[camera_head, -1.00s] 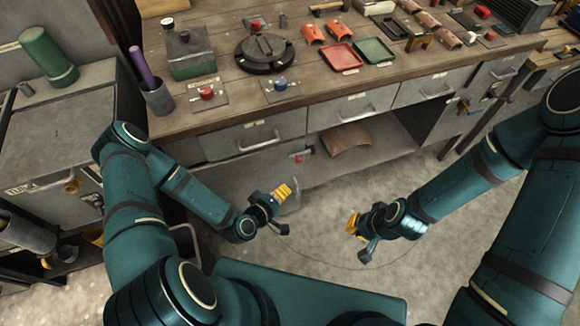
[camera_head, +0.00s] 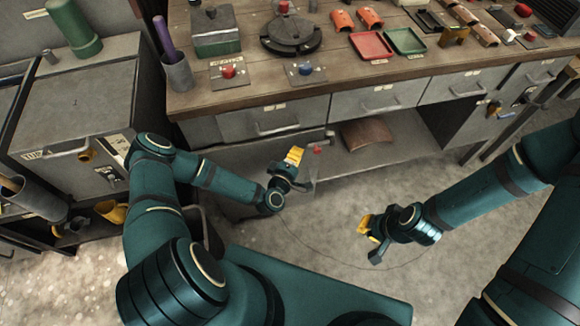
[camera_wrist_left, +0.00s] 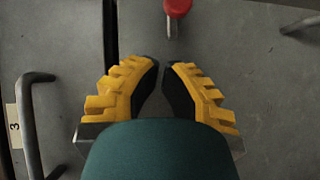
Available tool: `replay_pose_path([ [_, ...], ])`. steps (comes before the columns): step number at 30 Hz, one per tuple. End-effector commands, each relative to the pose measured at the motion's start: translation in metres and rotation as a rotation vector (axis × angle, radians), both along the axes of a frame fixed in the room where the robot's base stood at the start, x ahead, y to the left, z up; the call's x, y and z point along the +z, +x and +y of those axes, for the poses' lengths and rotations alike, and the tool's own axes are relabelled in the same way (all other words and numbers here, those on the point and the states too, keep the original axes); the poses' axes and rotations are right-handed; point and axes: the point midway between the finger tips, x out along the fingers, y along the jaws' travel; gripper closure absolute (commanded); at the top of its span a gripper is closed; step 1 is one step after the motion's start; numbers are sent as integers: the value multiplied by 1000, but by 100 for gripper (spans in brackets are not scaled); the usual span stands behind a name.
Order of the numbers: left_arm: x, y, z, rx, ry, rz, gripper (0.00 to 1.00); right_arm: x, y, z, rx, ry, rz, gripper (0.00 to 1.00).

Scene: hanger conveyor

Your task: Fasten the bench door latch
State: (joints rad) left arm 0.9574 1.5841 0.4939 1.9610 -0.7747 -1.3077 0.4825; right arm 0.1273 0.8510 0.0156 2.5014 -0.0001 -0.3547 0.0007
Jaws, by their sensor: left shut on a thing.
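The grey bench door (camera_head: 245,158) sits below the drawers. A small red knob (camera_head: 317,150) shows near the door's right side, apparently part of the latch. My left gripper (camera_head: 295,157) is just left of this knob. In the left wrist view its yellow fingers (camera_wrist_left: 162,68) are nearly together in front of grey panels. The red knob on a metal stem (camera_wrist_left: 177,7) lies beyond the tips, apart from them. What is between the fingers is hidden. My right gripper (camera_head: 366,224) hangs over the floor, away from the door; its opening is unclear.
The wooden bench top (camera_head: 300,85) holds a red tray (camera_head: 371,45), a green tray (camera_head: 405,40) and button plates. A curved brown piece (camera_head: 365,133) lies on the open shelf right of the door. A grey cabinet (camera_head: 75,110) stands at left. The floor in front is clear.

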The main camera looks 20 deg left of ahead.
Motion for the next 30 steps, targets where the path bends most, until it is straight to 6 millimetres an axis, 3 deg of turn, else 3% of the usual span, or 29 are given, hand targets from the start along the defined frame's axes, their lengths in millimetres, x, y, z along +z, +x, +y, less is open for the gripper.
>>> replay_pose_path([
  [3,-4,12,-16,-3,-1,0,100,-4,1,0,-1,0,-2,100],
  [9,-6,23,-28,-1,-1,0,100,-7,1,0,-1,0,-4,100],
  [30,-8,26,-30,-1,1,1,100,-10,2,0,-1,-1,-5,100],
])
